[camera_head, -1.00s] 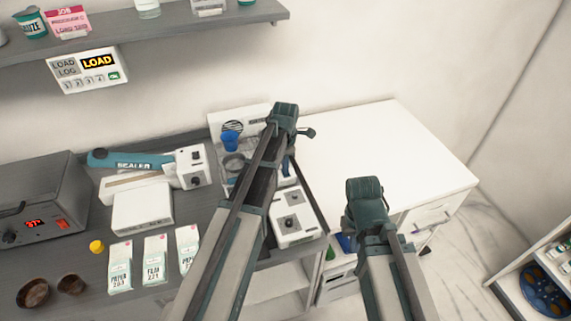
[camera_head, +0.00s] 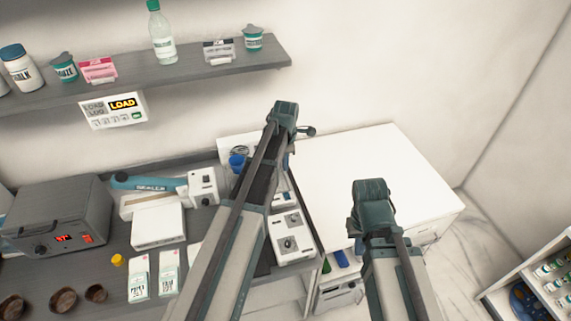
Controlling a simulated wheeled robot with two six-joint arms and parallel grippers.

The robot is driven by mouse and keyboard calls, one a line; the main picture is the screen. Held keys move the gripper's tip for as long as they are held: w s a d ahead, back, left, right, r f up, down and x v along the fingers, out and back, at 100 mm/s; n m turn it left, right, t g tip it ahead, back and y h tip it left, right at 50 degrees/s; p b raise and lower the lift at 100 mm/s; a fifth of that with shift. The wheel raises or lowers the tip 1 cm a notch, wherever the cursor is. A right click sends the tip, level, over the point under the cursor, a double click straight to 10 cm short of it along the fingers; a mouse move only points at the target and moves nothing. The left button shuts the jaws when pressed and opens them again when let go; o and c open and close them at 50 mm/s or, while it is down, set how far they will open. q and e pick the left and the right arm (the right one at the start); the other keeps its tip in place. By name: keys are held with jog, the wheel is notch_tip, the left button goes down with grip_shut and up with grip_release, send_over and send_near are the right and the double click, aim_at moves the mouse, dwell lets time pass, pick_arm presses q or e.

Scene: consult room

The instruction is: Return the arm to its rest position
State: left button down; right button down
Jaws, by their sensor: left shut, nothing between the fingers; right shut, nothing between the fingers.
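My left arm reaches up from the bottom middle across the grey counter's right end. Its gripper (camera_head: 286,112) is at the top of the arm, in front of the wall and the white cabinet top, shut and empty. My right arm comes up from the bottom right. Its gripper (camera_head: 370,196) is over the front part of the white cabinet top (camera_head: 360,160), shut and empty. Neither gripper appears to touch anything, though the fingertips are hard to make out. The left arm hides part of the white device (camera_head: 290,236) and the things behind it.
On the grey counter (camera_head: 85,285) stand a grey oven (camera_head: 60,215), a blue sealer (camera_head: 148,183), a white box (camera_head: 158,226), pouch packs (camera_head: 139,278) and brown bowls (camera_head: 63,299). A wall shelf (camera_head: 200,75) holds bottles. An open rack (camera_head: 545,285) stands at lower right.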

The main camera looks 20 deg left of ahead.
pick_arm(q)
jog(key=shift+r, duration=0.1)
dwell(0.4)
jog(key=s+d+f+m+b, duration=0.3)
jog(key=s+d+m, duration=0.2)
jog(key=s+m, duration=0.3)
jog(key=s+d+f+m+b, duration=0.4)
jog(key=s+d+m, duration=0.2)
jog(key=m, duration=0.5)
jog(key=s+d+f+m+g+b, duration=0.1)
jog(key=s+d+f+m+b, duration=0.3)
jog(key=s+m, duration=0.5)
jog(key=shift+s+d+m+y, duration=0.3)
jog(key=shift+s+d+y, duration=0.15)
jog(key=shift+d, duration=0.2)
jog(key=shift+f, duration=0.1)
